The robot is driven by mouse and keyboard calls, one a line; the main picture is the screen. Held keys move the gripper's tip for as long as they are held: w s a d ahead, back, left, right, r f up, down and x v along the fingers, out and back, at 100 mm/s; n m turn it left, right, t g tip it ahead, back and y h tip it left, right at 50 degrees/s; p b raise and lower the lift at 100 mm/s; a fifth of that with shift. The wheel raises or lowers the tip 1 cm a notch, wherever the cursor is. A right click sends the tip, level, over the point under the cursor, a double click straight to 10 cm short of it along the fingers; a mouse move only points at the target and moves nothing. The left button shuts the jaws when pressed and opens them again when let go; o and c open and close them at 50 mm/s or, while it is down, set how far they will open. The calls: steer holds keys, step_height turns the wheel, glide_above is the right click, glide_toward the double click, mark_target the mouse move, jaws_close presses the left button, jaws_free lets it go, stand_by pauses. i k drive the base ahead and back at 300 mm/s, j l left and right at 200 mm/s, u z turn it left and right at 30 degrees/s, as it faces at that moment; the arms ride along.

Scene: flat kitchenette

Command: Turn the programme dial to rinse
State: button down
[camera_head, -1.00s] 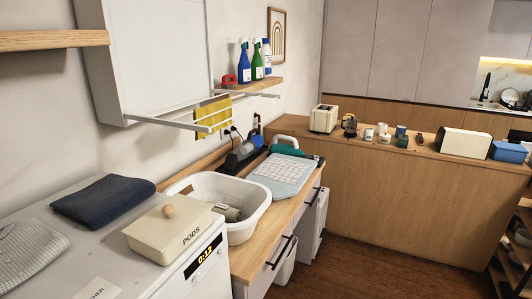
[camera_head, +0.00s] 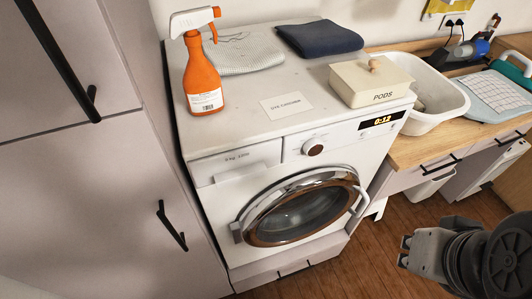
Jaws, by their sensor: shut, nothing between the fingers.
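The programme dial (camera_head: 313,149) is a small round brown knob with a pale rim on the front panel of the white washing machine (camera_head: 215,170). I cannot read its setting or any markings around it. The display (camera_head: 382,120) to its right glows 0:12. The round door (camera_head: 300,210) below is closed. My gripper (camera_head: 405,252) is at the lower right, in front of the machine, apart from it and well away from the dial. It is shut and empty, its fingers pointing left. Nothing hides the dial.
On top stand an orange spray bottle (camera_head: 203,85), folded cloths, a PODS box (camera_head: 370,82) and a card (camera_head: 285,106). A white basin (camera_head: 440,110) sits on the wooden counter to the right. Tall cabinets with black handles flank the left. The brown floor in front is clear.

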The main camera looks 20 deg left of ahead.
mark_target(314, 147)
steer(key=u, duration=0.75)
steer(key=k, duration=1.1)
